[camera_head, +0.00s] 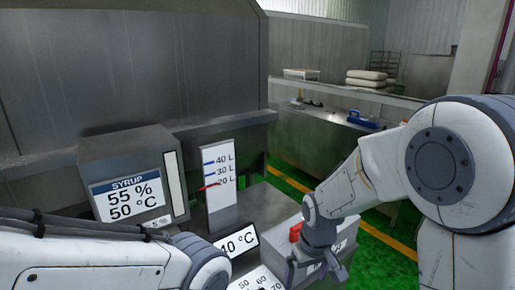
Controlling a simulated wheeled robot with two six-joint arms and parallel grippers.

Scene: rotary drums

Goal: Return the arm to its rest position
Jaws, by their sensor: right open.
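My right arm (440,165) comes in from the right and reaches down to the lower middle. Its gripper (315,268) points downward and is open, with nothing seen between the fingers. It is in front of a grey box (345,240) with a small red part (295,232) just left of the wrist. I cannot tell whether the gripper touches the box. My left arm (90,262) lies across the lower left; its gripper is not in view.
A syrup display (127,195) reading 55 % and 50 °C stands left. A level gauge (220,185) has a red pointer near 20 L. A temperature panel (238,243) and dial (258,281) sit close to my right gripper. Green floor (385,238) shows at right.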

